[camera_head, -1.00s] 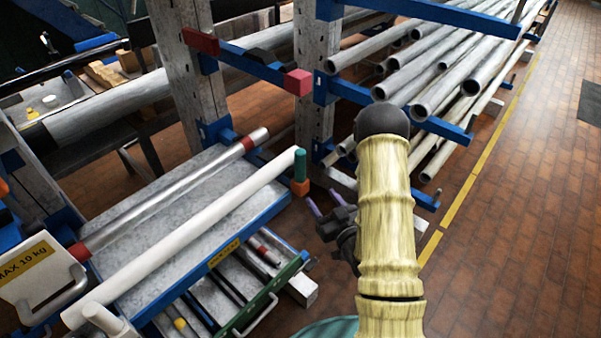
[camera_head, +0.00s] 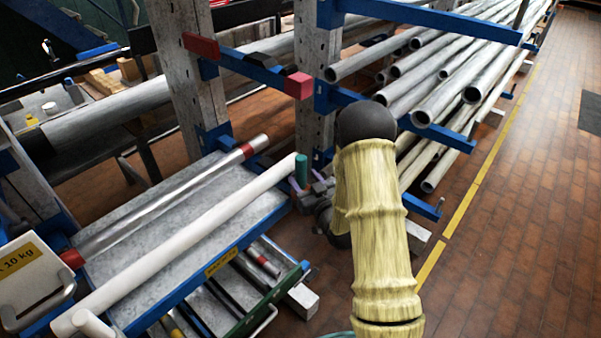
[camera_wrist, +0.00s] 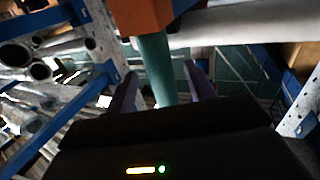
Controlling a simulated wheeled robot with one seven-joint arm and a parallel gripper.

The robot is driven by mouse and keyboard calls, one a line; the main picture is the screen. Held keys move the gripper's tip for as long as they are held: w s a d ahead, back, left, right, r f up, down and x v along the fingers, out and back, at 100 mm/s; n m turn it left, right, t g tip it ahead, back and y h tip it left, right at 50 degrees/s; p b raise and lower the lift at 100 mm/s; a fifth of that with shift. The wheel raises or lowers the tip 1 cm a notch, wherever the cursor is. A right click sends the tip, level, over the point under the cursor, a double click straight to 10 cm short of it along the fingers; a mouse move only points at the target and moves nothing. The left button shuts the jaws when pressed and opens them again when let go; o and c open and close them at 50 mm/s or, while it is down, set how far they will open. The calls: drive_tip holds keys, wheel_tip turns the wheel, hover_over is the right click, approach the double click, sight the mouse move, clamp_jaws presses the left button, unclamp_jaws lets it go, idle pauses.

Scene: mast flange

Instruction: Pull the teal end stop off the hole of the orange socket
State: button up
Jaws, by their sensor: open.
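The teal end stop (camera_head: 302,170) stands upright at the right end of the white pipe in the head view. In the wrist view the teal end stop (camera_wrist: 154,62) runs down from the orange socket (camera_wrist: 140,14) at the top edge. The socket is not clearly visible in the head view, where my gripper is in front of it. My gripper (camera_head: 306,181) is open at the stop. Its purple fingers lie on either side of the stop in the wrist view (camera_wrist: 160,72). I cannot tell whether either finger touches it.
The white pipe (camera_head: 200,229) and a metal pipe with red ends (camera_head: 165,195) lie on a grey shelf with a blue edge (camera_head: 240,246). Racked pipes (camera_head: 440,100) and a post (camera_head: 316,70) stand close behind my gripper. The brick floor at right is clear.

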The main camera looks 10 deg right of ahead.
sight(301, 157)
drive_tip(key=shift+x, duration=1.55)
drive_tip(key=c, duration=1.1)
drive_tip(key=shift+r+p, duration=1.9)
drive_tip(key=shift+r, duration=1.6)
